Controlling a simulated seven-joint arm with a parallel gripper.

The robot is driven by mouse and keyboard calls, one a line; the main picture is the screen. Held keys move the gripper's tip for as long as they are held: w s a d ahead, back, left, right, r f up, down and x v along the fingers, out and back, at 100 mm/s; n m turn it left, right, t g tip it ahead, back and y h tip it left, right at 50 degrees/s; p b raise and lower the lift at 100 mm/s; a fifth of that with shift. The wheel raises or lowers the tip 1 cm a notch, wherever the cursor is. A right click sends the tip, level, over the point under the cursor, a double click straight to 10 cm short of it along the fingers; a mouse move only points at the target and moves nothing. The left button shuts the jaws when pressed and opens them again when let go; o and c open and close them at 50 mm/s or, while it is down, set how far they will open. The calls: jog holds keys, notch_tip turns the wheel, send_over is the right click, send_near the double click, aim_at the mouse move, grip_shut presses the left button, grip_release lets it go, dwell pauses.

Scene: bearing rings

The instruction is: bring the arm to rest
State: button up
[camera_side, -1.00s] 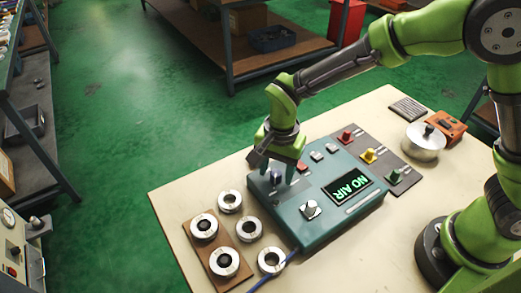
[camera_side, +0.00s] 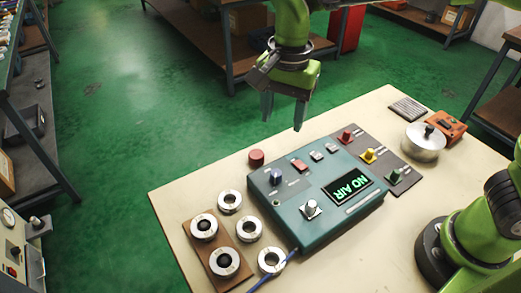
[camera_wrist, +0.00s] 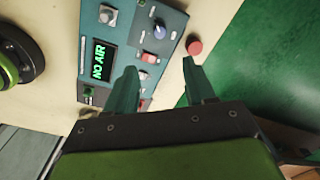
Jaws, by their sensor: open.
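My gripper (camera_side: 284,112) is open and empty, raised well above the far edge of the table in the side view. Its two fingers also show in the wrist view (camera_wrist: 165,85), apart with nothing between them. Below it stands the teal control box (camera_side: 309,225), whose display (camera_side: 347,186) reads "NO AIR". It also shows in the wrist view (camera_wrist: 122,50). The box carries a blue knob (camera_side: 276,177), a red switch (camera_side: 299,165) and a white knob (camera_side: 311,208). A red round button or cap (camera_side: 256,158) is on the table beside the box.
Several metal bearing rings (camera_side: 230,201) lie on the table's left, two on a brown board (camera_side: 212,250) with dark centres. A grey panel with red, yellow and green knobs (camera_side: 369,156), a silver lidded pot (camera_side: 425,143) and an orange box (camera_side: 447,127) stand right. The air above is free.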

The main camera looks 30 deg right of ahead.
jog(key=shift+r, duration=0.45)
jog(key=s+d+r+n+t+y, duration=0.1)
jog(key=s+d+n+t, duration=0.2)
jog(key=s+d, duration=0.3)
jog(key=s+d+r+n+t, duration=0.1)
jog(key=s+d+n+t, duration=0.2)
jog(key=s+d, duration=0.3)
jog(key=d+n, duration=0.1)
jog(key=d, duration=0.4)
jog(key=shift+s+r+t+y, duration=0.2)
jog(key=shift+r+t+y, duration=0.2)
